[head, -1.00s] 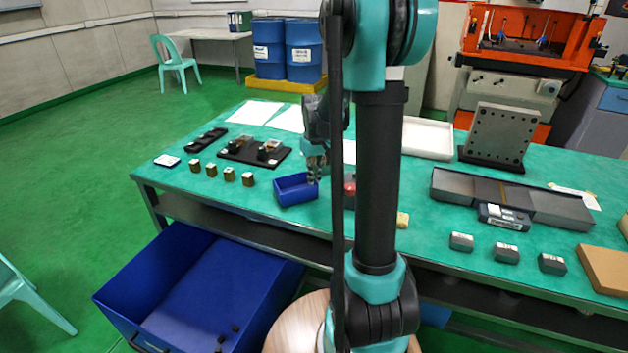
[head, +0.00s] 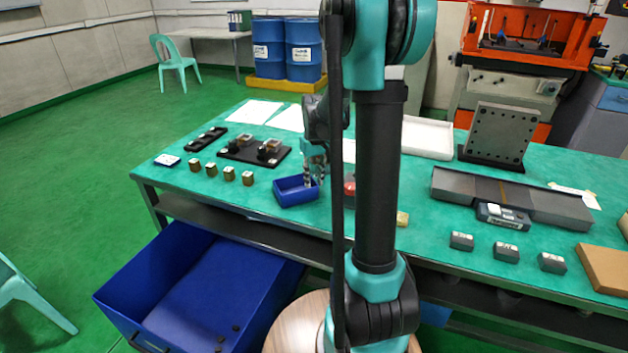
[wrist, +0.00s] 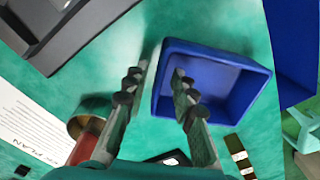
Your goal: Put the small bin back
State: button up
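The small blue bin (head: 290,195) stands upright near the front edge of the green-topped table, left of my arm. It is open and looks empty in the wrist view (wrist: 240,95). My gripper (head: 313,180) is at the bin's right side, pointing down. In the wrist view my gripper (wrist: 156,80) is open, with one finger over the inside of the bin and the other outside, so one wall lies between them. I cannot tell whether either finger touches the wall.
A big blue drawer-like bin (head: 122,285) is below the table at left. Small brass-coloured blocks (head: 228,172) and a black fixture plate (head: 240,153) are left of the small bin. A red-topped round object (head: 349,186) is close on its right, partly hidden by my arm.

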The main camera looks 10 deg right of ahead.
notch_tip(320, 180, up, 12)
dwell(0.5)
jog(key=shift+d+f, duration=0.1)
